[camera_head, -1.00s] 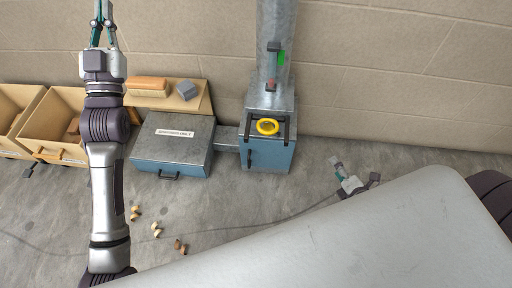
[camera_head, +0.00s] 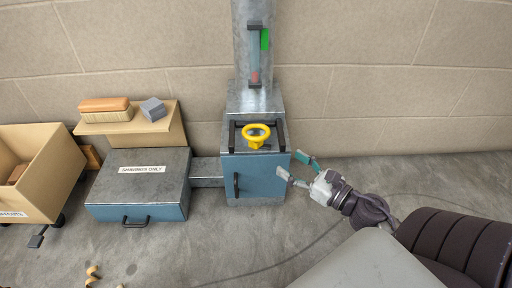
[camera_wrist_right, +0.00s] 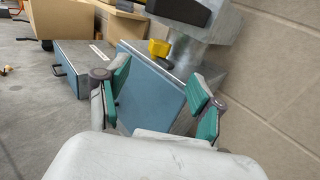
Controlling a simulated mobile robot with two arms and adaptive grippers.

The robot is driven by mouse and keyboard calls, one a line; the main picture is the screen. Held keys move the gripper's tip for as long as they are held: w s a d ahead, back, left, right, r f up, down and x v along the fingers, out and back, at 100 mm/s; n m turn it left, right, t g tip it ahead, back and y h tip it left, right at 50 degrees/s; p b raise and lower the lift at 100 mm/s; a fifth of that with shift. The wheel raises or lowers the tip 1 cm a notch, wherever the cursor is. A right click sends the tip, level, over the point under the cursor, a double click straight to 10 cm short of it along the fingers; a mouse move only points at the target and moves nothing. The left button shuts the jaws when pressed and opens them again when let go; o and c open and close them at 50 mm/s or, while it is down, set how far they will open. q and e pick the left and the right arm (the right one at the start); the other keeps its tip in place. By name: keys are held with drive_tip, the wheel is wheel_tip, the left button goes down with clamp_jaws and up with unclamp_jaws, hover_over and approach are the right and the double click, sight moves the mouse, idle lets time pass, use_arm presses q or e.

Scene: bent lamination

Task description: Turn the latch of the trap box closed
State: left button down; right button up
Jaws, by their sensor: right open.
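The trap box (camera_head: 262,185), blue-fronted with a galvanized top, stands against the wall below a metal duct. A yellow ring-shaped knob (camera_head: 256,145) sits on its top inside a black frame. A black upright handle (camera_head: 236,185) is at the left of its front face. I cannot tell for sure which of these is the latch. My right gripper (camera_head: 291,166) is open and empty beside the box's right front edge. In the right wrist view the blue face (camera_wrist_right: 150,95) lies between and beyond the open fingers (camera_wrist_right: 160,66), with the yellow knob (camera_wrist_right: 158,47) beyond. My left gripper is out of view.
A low blue drawer box (camera_head: 140,184) joins the trap box by a metal channel on the left. A shelf (camera_head: 95,128) holds a brush and a grey block. A cardboard bin (camera_head: 40,190) stands far left.

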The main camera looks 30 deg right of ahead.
sight(261, 144)
drive_tip(key=b+x, duration=0.2)
drive_tip(key=x, duration=1)
drive_tip(key=shift+d+f+b, duration=0.1)
drive_tip(key=shift+b, duration=0.3)
